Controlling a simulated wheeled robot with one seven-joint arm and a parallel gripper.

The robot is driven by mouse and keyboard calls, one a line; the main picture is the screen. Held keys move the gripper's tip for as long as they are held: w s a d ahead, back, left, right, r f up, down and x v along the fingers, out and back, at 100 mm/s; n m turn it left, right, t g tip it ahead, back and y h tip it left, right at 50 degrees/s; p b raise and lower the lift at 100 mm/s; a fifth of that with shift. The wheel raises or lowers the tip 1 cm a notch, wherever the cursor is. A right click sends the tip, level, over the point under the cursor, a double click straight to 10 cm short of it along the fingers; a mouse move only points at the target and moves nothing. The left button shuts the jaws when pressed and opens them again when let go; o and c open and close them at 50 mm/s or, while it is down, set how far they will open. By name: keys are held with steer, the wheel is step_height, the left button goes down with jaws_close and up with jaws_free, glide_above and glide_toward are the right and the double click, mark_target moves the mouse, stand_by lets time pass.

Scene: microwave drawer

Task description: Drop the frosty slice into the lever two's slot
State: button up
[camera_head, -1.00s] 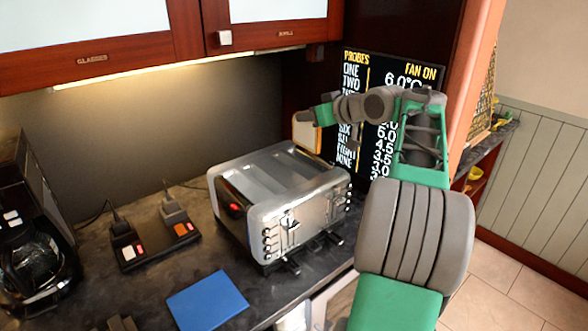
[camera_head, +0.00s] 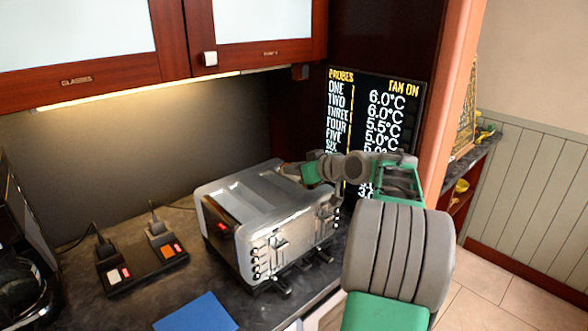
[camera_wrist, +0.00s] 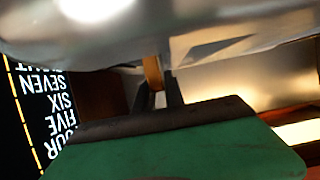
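The silver toaster (camera_head: 262,212) stands on the dark counter, with its levers on the front face. I cannot tell which lever is lever two. My gripper (camera_head: 292,171) is low over the toaster's far right top end, and its fingers are too small to make out in the head view. In the wrist view, the dark fingers of my gripper (camera_wrist: 160,96) stand on either side of a thin brown slice (camera_wrist: 153,73), seen edge-on, and appear shut on it. The slice is close beside the toaster's shiny metal (camera_wrist: 215,75). Its depth in a slot is hidden.
A black display board (camera_head: 372,110) stands right behind my gripper. A cabinet (camera_head: 265,40) hangs above the counter. A black box with lit switches (camera_head: 145,262) and a blue square (camera_head: 196,314) lie left of and before the toaster.

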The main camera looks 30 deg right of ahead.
steer(key=o, duration=0.4)
steer(key=shift+r, duration=0.25)
steer(key=b+v, duration=0.1)
steer(key=v, duration=1.1)
steer(key=shift+f, duration=0.15)
